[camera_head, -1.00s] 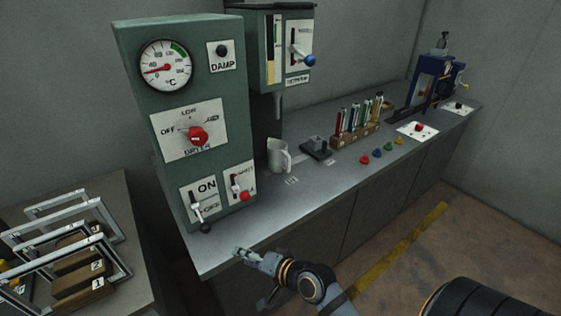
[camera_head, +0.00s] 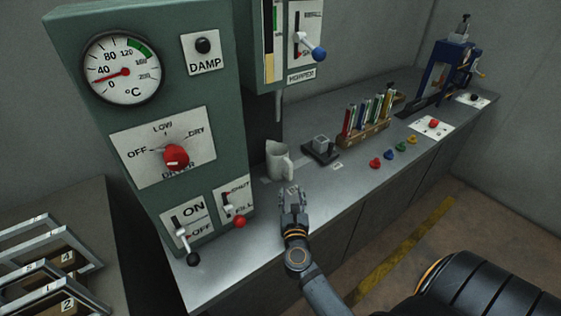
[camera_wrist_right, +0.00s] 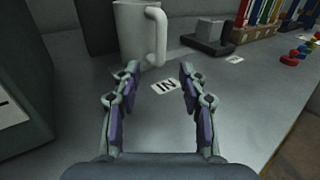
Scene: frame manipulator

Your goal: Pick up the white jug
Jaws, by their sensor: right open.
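The white jug (camera_head: 277,161) stands upright on the grey counter, close to the right side of the green control cabinet. Its handle faces right. My right gripper (camera_head: 291,190) is just in front of the jug, low over the counter. In the right wrist view my right gripper (camera_wrist_right: 158,72) is open and empty, with its fingertips short of the jug. My left gripper is not in view.
The green cabinet (camera_head: 150,105) with gauge, knob and levers blocks the left. A small block on a dark base (camera_head: 321,149) and a rack of coloured tubes (camera_head: 364,136) stand right of the jug. An "IN" label (camera_wrist_right: 165,87) lies on the counter.

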